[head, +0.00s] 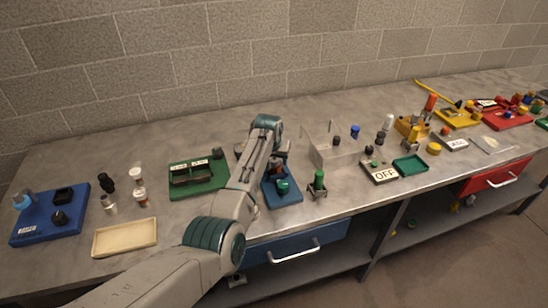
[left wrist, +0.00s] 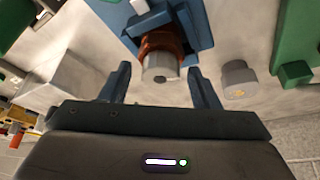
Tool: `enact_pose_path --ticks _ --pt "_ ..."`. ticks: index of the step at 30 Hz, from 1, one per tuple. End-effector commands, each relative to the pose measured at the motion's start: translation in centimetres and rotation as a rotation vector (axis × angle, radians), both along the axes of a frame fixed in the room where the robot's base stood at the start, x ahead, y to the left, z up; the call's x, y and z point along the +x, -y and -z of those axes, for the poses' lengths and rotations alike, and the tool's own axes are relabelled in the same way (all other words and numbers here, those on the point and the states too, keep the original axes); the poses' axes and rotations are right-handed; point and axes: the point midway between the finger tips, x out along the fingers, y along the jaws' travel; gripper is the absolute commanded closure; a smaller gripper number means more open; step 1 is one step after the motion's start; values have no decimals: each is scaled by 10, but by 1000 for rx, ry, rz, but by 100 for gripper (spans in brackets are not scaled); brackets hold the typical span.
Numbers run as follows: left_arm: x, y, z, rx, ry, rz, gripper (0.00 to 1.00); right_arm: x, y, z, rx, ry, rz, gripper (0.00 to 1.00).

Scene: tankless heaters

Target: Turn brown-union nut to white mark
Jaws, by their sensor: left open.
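The brown union nut (left wrist: 158,40) shows in the left wrist view on a blue fixture, with a grey round end (left wrist: 160,66) facing the camera. My left gripper (left wrist: 160,84) is open, its two blue-grey fingers on either side of that end. The nut sits beyond the fingertips, and I cannot tell whether either finger touches it. A small white piece (left wrist: 139,6) shows at the top edge; I cannot tell if it is the white mark. In the head view the blue board (head: 290,200) is partly hidden by my left arm, and the nut cannot be made out. My right gripper is not in view.
A grey cylinder (left wrist: 238,78) stands right of the fingers in the left wrist view. A concrete wall stands behind.

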Motion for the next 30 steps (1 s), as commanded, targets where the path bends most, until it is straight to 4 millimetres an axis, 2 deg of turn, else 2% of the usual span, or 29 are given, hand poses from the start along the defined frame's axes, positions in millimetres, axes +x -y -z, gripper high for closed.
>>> enact_pose_path --ticks 1,5,12,23,30 --pt "0 0 0 0 0 0 44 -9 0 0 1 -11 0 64" --pt "0 0 0 0 1 0 44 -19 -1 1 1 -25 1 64" --pt "0 0 0 0 1 0 89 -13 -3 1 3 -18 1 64" --pt "0 -1 -1 0 0 53 89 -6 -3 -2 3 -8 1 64" --pt "1 -2 -2 0 1 208 89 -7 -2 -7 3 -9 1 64"
